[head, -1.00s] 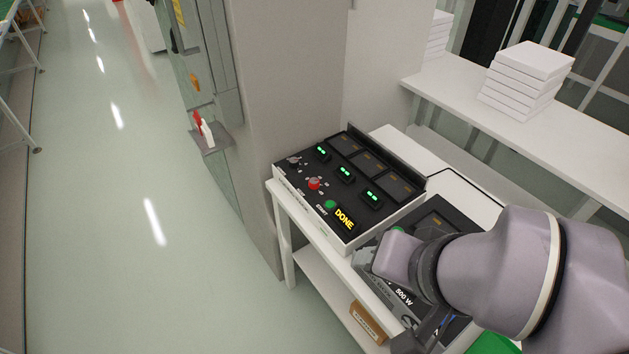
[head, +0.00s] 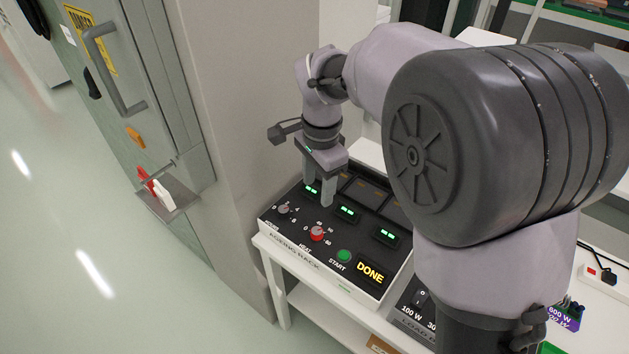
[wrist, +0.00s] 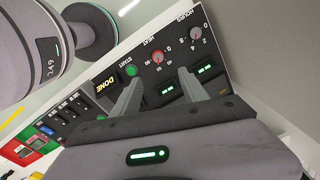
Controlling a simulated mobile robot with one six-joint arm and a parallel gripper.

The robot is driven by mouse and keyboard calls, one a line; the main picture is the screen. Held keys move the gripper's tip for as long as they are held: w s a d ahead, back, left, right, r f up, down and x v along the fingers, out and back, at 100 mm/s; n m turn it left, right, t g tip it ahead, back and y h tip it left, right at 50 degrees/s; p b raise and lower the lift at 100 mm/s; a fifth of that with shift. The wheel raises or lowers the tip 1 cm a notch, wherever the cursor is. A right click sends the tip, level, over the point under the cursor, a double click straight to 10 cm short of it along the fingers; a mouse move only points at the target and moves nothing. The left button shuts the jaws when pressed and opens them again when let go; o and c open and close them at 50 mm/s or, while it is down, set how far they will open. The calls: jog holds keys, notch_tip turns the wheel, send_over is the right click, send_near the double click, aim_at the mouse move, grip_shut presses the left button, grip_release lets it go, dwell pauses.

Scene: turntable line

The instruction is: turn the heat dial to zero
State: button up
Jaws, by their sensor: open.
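The red heat dial (head: 317,234) sits on the front of the black-topped ageing rack panel (head: 283,231), between the grey hours dial (head: 284,209) and the green start button (head: 344,256). Numbers ring the heat dial; I cannot tell which one it points to. My gripper (head: 318,192) points down over the back of the panel, behind the heat dial, with its two fingers apart and nothing between them. In the wrist view the heat dial (wrist: 157,57) shows beyond the gap between the fingertips (wrist: 162,80), clear of both.
A yellow DONE display (head: 370,272) is lit beside the start button. Several green displays (head: 347,213) glow on the panel. A pillar (head: 225,130) stands close at the left. A door with a handle (head: 115,75) is farther left. Open floor (head: 60,250) lies at the left.

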aim_at(317, 231)
notch_tip(317, 231, down, 16)
jog(key=b, duration=0.6)
jog(key=shift+w, duration=0.15)
grip_shut()
